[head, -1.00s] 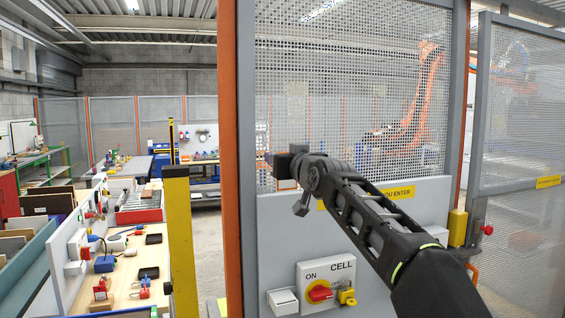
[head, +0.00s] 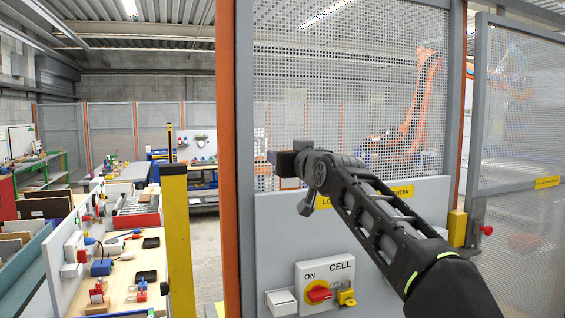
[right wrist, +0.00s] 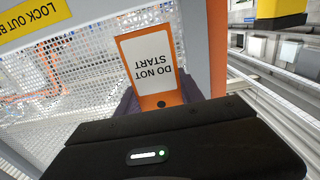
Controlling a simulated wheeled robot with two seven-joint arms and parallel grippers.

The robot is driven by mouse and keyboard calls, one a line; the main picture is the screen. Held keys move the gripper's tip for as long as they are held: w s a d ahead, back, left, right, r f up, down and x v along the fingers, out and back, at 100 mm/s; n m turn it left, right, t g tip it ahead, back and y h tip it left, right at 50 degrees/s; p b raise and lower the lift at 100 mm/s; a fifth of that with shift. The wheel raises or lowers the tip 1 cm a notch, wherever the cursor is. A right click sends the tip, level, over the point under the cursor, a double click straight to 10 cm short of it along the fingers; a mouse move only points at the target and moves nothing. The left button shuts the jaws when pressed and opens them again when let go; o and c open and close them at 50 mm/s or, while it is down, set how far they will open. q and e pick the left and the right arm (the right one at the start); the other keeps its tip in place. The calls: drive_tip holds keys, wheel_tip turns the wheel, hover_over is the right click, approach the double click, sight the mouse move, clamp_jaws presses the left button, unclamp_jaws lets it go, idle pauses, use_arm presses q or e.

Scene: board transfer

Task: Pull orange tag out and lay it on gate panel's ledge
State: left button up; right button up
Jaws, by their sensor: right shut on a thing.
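The orange tag (right wrist: 158,68) with a white "DO NOT START" label shows upside down in the right wrist view. Its lower end is between the fingers of my right gripper (right wrist: 160,102), which is shut on it. In the head view my right gripper (head: 281,163) is in front of the mesh, above the grey gate panel (head: 275,235); I cannot make the tag out clearly there. A white box-like ledge (head: 281,301) juts from the panel's lower left, well below the gripper, and its top looks bare. My left gripper is not in view.
A CELL switch box (head: 324,286) with a red knob and yellow lock part sits right of the ledge. An orange post (head: 229,160) and a yellow post (head: 178,235) stand to the left. A cluttered bench (head: 120,285) is at lower left.

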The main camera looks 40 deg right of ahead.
drive_tip(key=b+v, duration=0.1)
drive_tip(key=v, duration=0.2)
drive_tip(key=shift+b, duration=0.4)
idle(0.4)
